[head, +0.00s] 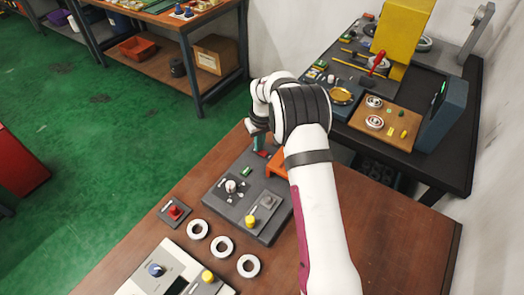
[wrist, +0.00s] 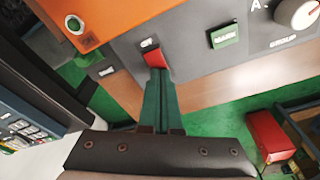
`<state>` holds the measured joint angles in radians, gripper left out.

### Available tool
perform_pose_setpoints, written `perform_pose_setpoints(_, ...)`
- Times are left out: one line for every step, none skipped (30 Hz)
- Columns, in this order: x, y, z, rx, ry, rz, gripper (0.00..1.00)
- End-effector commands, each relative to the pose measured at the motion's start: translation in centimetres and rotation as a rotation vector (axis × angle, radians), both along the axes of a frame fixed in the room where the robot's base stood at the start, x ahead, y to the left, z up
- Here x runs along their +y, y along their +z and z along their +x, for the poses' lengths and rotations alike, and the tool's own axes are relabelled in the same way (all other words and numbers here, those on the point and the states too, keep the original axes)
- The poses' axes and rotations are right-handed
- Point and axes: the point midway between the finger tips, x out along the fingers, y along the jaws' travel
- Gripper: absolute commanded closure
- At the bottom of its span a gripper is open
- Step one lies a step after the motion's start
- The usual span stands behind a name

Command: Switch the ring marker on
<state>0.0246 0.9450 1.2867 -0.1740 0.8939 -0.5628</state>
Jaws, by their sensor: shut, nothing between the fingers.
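The ring marker is a grey control box (head: 225,200) on the brown bench, with a white knob (head: 231,186) and a green button (head: 245,171). My gripper (wrist: 156,75) is shut and empty. Its teal fingertips are right at the lower edge of the red switch; I cannot tell whether they touch it. In the head view my gripper (head: 258,142) is partly hidden by my wrist. The switch's position is unclear.
An orange block (wrist: 95,22) adjoins the panel beside the switch. Three white rings (head: 222,246) lie in front of the marker. A small box with a red button (head: 174,211) and a light grey device (head: 165,265) stand nearby. The bench's right side is clear.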

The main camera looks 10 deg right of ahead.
Motion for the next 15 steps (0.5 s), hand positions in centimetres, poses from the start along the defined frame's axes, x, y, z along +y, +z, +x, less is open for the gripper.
perform_pose_setpoints(0.00,-0.08,-0.01,0.000,0.000,0.000,1.00)
perform_pose_setpoints(0.00,-0.13,-0.01,0.000,0.000,0.000,1.00)
perform_pose_setpoints(0.00,-0.18,-0.01,0.000,0.000,0.000,1.00)
perform_pose_setpoints(0.00,-0.23,-0.01,0.000,0.000,0.000,1.00)
perform_pose_setpoints(0.00,-0.27,-0.01,0.000,0.000,0.000,1.00)
perform_pose_setpoints(0.00,-0.30,0.00,0.000,0.000,0.000,1.00)
perform_pose_setpoints(0.00,-0.30,0.00,0.000,0.000,0.000,1.00)
perform_pose_setpoints(0.00,-0.29,-0.01,0.000,0.000,0.000,1.00)
perform_pose_setpoints(0.00,-0.31,-0.01,0.000,0.000,0.000,1.00)
perform_pose_setpoints(0.00,-0.31,-0.01,0.000,0.000,0.000,1.00)
perform_pose_setpoints(0.00,-0.31,-0.01,0.000,0.000,0.000,1.00)
perform_pose_setpoints(-0.01,-0.31,-0.02,0.001,0.000,0.000,1.00)
perform_pose_setpoints(0.00,-0.29,-0.02,0.001,0.000,0.000,1.00)
perform_pose_setpoints(-0.01,-0.20,-0.02,0.000,0.000,0.000,1.00)
perform_pose_setpoints(-0.01,0.07,0.00,0.000,0.000,0.000,1.00)
